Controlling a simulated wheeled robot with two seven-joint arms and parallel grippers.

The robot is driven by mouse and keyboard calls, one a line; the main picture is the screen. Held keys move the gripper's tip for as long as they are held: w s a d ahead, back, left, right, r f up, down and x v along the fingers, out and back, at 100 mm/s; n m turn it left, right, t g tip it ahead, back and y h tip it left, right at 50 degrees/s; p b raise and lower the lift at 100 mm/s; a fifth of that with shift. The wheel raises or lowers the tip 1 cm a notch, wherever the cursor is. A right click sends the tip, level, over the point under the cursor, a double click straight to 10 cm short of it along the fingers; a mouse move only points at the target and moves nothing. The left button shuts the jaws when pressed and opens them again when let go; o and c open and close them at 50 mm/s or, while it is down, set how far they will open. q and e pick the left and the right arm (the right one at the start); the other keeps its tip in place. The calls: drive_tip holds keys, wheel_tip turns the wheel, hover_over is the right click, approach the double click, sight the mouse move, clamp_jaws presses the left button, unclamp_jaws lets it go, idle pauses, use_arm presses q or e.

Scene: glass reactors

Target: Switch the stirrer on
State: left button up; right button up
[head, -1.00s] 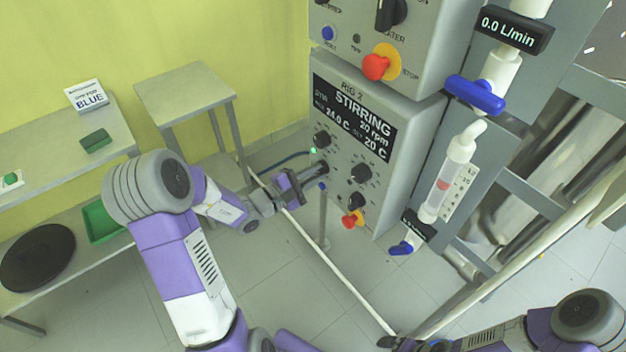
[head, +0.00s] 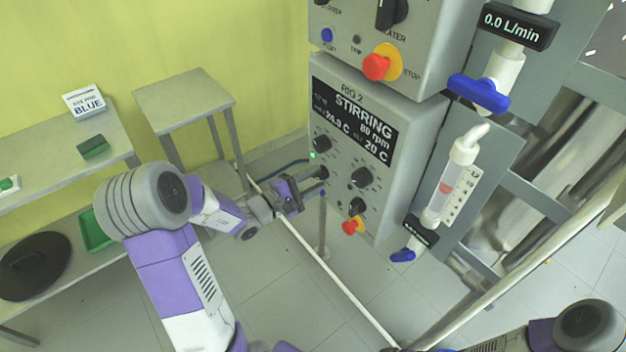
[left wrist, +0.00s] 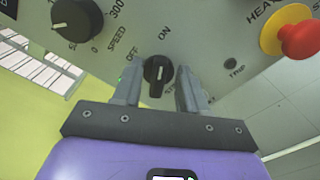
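The stirrer switch is a black knob (left wrist: 158,76) between my left fingers in the left wrist view. OFF and ON are printed above it, and its bar stands nearly vertical in that picture, with one end near ON. My left gripper (left wrist: 157,90) is open, one finger on each side of the knob with gaps showing. In the head view my left gripper (head: 312,184) is at the left side of the lower control box (head: 375,205). Its display (head: 355,118) reads STIRRING and 80 rpm, and a green light (head: 313,155) is lit. My right gripper is out of view.
A red stop button with a yellow collar (head: 352,226) and other black knobs (head: 361,177) are close on the panel. A second box (head: 420,50) is above. A small table (head: 183,92) stands behind my left arm. Blue-handled valves (head: 479,94) are to the right.

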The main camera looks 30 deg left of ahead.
use_arm(q)
drive_tip(key=p+v, duration=0.1)
drive_tip(key=v, duration=0.6)
drive_tip(key=shift+s, duration=0.25)
idle(0.5)
